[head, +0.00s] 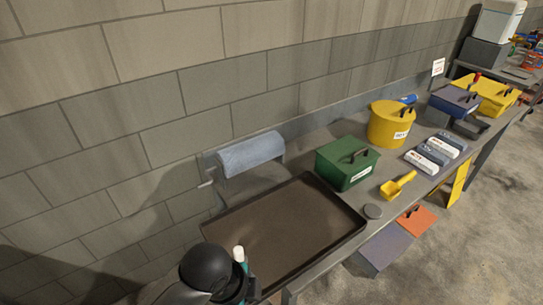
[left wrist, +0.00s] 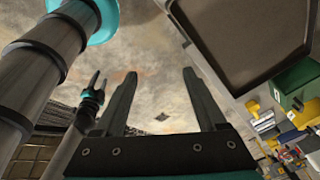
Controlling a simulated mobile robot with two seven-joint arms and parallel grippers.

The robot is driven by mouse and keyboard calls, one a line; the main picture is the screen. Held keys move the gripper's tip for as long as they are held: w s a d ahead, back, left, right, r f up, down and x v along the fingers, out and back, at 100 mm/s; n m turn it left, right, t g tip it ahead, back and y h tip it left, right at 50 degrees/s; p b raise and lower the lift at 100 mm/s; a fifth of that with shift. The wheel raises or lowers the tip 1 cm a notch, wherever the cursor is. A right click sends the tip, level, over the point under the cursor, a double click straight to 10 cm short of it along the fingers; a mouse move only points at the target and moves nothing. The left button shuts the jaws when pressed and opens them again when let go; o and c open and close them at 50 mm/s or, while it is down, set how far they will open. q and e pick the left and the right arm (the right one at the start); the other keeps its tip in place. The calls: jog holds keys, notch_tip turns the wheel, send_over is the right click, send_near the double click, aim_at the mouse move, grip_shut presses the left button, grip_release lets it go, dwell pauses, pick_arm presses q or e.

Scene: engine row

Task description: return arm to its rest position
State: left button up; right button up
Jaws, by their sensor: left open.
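In the left wrist view my left gripper (left wrist: 160,74) has its two dark fingers wide apart with nothing between them. The bare floor shows behind the fingers. A small dark two-pronged end with a teal band, which looks like my right gripper (left wrist: 100,78), shows left of them; it is too small to tell its opening. In the head view one of my arms, with a black rounded joint and a teal band, shows at the bottom beside the tray; no fingers are visible there.
A dark tray (head: 290,228) lies on the near end of the bench. A green box (head: 343,171), a yellow bucket (head: 388,128) and a yellow scoop (head: 396,187) stand beyond it. A blue towel roll (head: 250,155) is at the wall. Open floor (head: 480,240) lies right.

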pick_arm(q)
jog(key=s+a+n+t+y, duration=0.25)
jog(key=s+a+n, duration=0.55)
jog(key=a+n, duration=0.7)
notch_tip(320, 180, down, 29)
jog(key=s+d+n+g+b, duration=0.2)
jog(key=d+b, duration=0.1)
jog(key=b, duration=0.6)
jog(key=s+a+f+b, duration=0.1)
jog(key=s+f+b, duration=0.3)
jog(key=s+f, duration=0.3)
jog(key=s+a+f+g+b, duration=0.1)
jog(key=s+f+b, duration=0.3)
jog(key=s+f, duration=0.4)
notch_tip(320, 180, down, 8)
jog(key=shift+s+a+r+m, duration=0.25)
jog(key=shift+s+a+m, duration=0.05)
jog(key=shift+a, duration=0.25)
pick_arm(e)
notch_tip(320, 180, down, 18)
jog(key=s, duration=0.2)
jog(key=shift+s+r+g, duration=0.25)
jog(key=shift+s+g, duration=0.05)
jog(key=shift+s, duration=0.05)
